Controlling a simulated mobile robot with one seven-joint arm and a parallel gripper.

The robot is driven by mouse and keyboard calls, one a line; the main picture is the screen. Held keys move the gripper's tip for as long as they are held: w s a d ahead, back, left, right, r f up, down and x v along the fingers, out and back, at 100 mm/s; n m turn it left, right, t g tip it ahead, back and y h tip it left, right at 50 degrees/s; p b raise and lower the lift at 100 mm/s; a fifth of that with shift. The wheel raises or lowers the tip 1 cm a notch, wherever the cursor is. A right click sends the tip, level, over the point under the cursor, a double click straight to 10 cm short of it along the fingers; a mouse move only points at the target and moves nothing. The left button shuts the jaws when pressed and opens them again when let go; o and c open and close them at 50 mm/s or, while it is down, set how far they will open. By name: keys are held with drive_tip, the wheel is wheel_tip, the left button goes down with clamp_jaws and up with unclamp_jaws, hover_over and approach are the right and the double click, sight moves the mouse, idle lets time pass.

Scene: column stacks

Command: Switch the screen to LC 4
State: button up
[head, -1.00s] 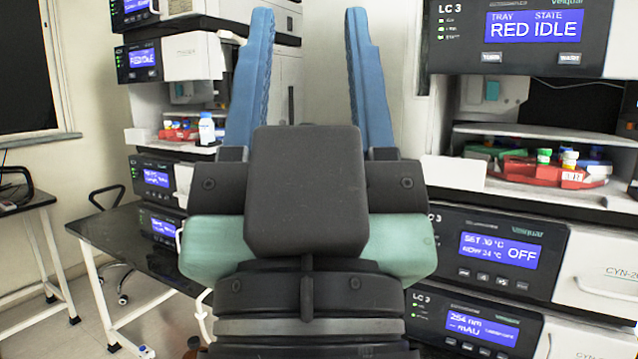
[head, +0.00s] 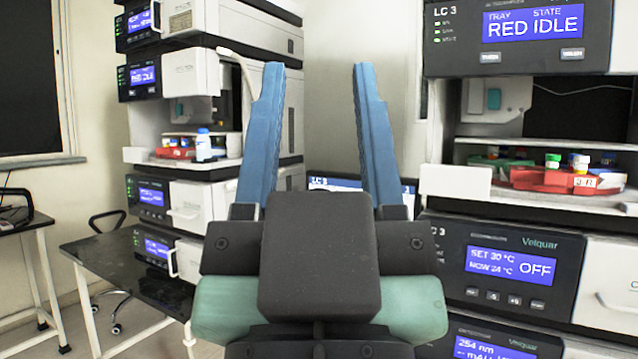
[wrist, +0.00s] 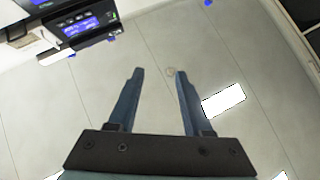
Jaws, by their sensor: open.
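The screen (head: 340,184) is a monitor with a blue bar reading "LC 3" at its top left. It stands low between the two stacks, mostly hidden behind my gripper. My gripper (head: 313,80) is raised in front of it with two blue fingers apart and nothing between them. In the wrist view my gripper (wrist: 155,75) is also open and empty, above bare floor. The right column stack has a top module (head: 518,35) marked LC 3 that shows "RED IDLE". Whether any stack is marked LC 4 cannot be read.
The left stack (head: 235,110) stands on a dark bench (head: 115,262) and has an open tray bay with a bottle (head: 203,146). The right stack has a red vial tray (head: 555,180) and an oven module (head: 505,270) reading "OFF". Wall shows between the stacks above the screen.

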clamp_jaws()
idle(1.8)
